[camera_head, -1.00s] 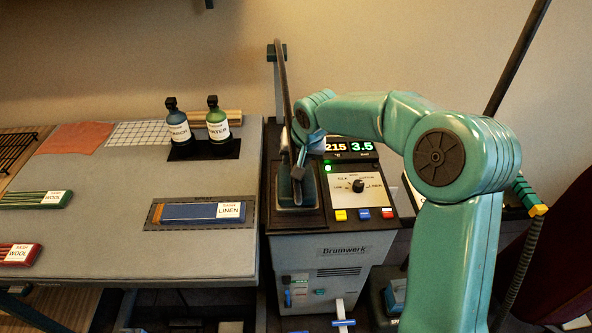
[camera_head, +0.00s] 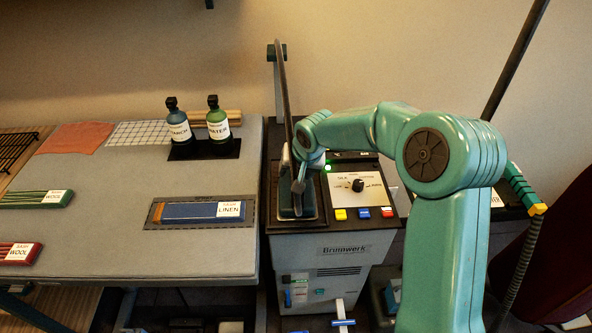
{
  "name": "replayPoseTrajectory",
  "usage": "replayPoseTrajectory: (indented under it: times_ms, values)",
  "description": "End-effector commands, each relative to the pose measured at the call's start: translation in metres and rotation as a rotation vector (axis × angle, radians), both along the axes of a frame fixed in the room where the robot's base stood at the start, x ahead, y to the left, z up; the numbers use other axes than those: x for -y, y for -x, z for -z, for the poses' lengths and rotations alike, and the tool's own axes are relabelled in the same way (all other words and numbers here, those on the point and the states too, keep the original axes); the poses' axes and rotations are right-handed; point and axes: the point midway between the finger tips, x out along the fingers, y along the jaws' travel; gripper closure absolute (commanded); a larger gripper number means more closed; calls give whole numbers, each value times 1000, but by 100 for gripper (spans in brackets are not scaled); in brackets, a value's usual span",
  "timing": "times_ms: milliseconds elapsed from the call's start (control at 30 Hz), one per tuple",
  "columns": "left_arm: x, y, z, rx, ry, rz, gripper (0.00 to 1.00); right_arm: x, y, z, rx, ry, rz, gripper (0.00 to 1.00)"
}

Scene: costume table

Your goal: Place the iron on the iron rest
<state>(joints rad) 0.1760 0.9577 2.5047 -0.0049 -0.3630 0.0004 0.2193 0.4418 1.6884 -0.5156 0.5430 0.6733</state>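The iron (camera_head: 291,204) is a dark teal shape at the left of the grey Brunwerk station's top. It is over the iron rest (camera_head: 312,222), a dark flat plate with a raised edge. I cannot tell whether it touches the plate. My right gripper (camera_head: 297,182) comes in from the right and points down at the iron's upper part. Its fingers are small and partly hidden, so their opening is unclear. My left gripper is not in view.
The control panel (camera_head: 368,180) with a dial and coloured buttons lies right of the rest. The ironing board (camera_head: 110,232) at left carries a blue LINEN bundle (camera_head: 187,212) and two bottles (camera_head: 217,122). A tall dark pole (camera_head: 283,85) rises behind the iron.

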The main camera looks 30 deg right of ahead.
Motion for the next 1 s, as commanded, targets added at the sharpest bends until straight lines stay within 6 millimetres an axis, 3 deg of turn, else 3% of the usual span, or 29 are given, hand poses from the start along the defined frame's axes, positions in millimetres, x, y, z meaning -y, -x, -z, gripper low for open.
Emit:
replayPoseTrajectory:
  times_ms: [267, 700, 1000]
  values:
    - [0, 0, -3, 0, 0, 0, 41, 0, 1, -7, 2, 0, 0, 37]
    - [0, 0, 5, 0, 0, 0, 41, -5, 40, -91, 5, 1, -1, 37]
    - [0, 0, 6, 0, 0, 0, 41, -6, 51, -112, 0, 0, 0, 37]
